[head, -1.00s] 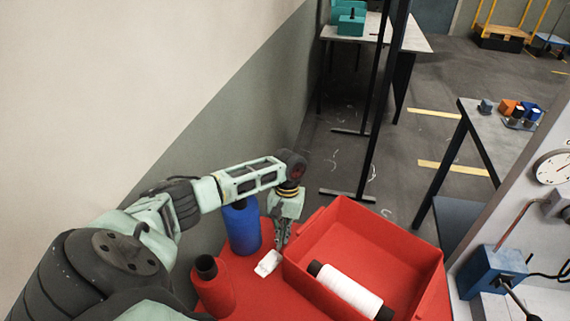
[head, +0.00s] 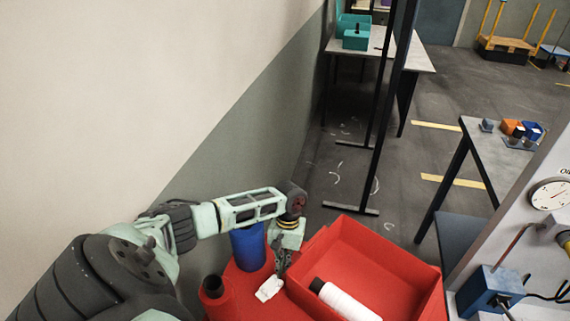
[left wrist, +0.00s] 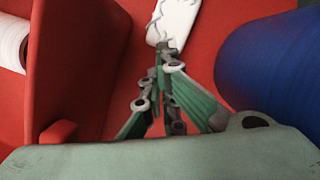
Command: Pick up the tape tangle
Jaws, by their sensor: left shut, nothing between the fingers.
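The tape tangle, a small crumpled white piece (head: 269,288), lies on a red surface (head: 240,280). It also shows at the top of the left wrist view (left wrist: 178,18). My left gripper (head: 279,275) points down just beside the tangle, over the red surface. In the left wrist view its fingertips (left wrist: 166,50) are together at the tangle's near end, with nothing held between them. Whether the tips touch the tangle, I cannot tell. My right gripper is not in view.
A grey wall is behind the arm.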

